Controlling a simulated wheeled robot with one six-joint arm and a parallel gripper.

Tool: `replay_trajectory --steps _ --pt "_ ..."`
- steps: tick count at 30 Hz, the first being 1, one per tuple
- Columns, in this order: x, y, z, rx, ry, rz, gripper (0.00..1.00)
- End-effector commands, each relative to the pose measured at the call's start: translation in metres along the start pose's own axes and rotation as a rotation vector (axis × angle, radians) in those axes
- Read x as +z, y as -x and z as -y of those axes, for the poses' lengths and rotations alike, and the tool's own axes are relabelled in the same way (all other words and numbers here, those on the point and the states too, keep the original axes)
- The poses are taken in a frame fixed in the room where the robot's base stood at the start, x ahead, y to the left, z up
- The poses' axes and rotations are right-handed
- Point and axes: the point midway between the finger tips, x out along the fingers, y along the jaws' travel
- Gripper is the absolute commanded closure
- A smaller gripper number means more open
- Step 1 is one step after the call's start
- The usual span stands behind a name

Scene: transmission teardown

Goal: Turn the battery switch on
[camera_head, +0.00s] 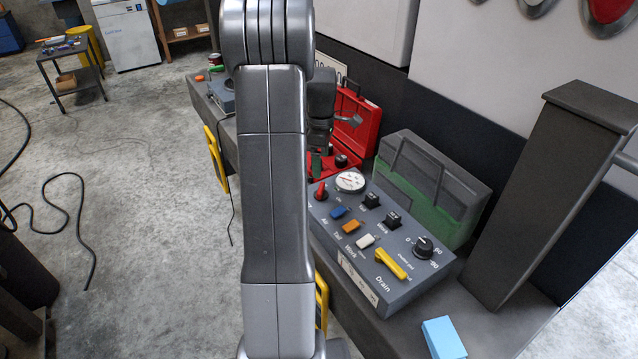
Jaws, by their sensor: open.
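A grey control panel (350,262) lies on the bench right of my arm. It has a red lever or knob (321,191) at its far left corner, partly beside my arm. I cannot read a battery label; the text near the red control is partly hidden.
An open red toolbox (357,122) is beyond. A dark post (548,190) and blue box (443,338) are right.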

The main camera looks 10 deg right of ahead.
Motion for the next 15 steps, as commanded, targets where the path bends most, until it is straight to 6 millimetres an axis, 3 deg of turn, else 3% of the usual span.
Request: replay_trajectory --steps 6,15 --pt "0.000 -0.050 0.001 -0.005 0.000 0.001 0.22" --pt "0.000 -0.089 0.001 -0.002 0.000 0.000 0.22"
